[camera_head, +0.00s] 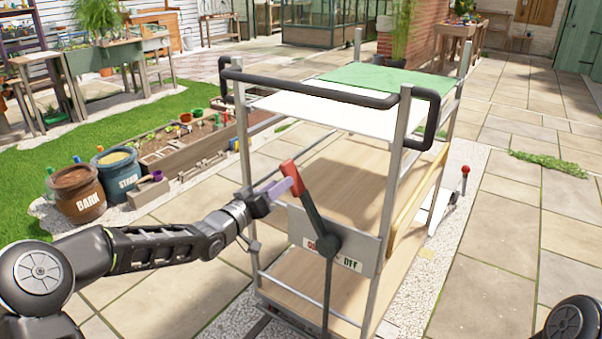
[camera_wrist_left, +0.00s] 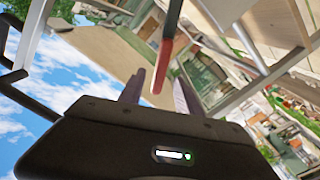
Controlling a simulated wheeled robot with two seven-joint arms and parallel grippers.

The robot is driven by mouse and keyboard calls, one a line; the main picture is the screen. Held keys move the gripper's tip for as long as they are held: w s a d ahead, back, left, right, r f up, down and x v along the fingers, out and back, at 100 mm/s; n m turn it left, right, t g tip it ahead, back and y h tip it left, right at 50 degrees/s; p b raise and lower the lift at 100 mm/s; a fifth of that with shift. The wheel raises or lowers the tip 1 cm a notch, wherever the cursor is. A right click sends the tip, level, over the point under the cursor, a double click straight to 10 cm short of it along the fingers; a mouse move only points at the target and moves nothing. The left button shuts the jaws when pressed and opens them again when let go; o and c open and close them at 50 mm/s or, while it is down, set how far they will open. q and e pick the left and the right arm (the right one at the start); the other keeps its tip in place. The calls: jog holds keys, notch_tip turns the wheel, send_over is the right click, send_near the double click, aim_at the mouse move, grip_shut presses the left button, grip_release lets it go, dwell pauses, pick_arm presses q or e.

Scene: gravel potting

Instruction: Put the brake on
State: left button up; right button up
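The brake lever (camera_head: 309,207) is a dark bar with a red grip (camera_head: 290,174) on the near end of a metal cart (camera_head: 392,165). It leans up and to the left from its pivot. Behind it is a grey plate (camera_head: 366,250) with a partly covered red label on the left and "OFF" on the right. My left gripper (camera_head: 284,188) is at the red grip. In the left wrist view, its two fingers (camera_wrist_left: 159,91) stand apart with the red grip (camera_wrist_left: 164,62) between them and gaps showing. My right gripper is out of view.
The cart has a black push rail (camera_head: 310,88) above the lever and a green mat (camera_head: 385,77) on top. A red-knobbed lever (camera_head: 464,172) stands at its right. Pots (camera_head: 76,193) and a planter bed are at left.

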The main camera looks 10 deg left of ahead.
aim_at(295, 174)
pick_arm(q)
jog(key=shift+d, duration=0.1)
jog(key=x, duration=0.7)
jog(key=shift+w+b, duration=0.35)
jog(key=shift+c, duration=0.6)
jog(key=shift+f, duration=0.1)
grip_shut()
dwell(0.7)
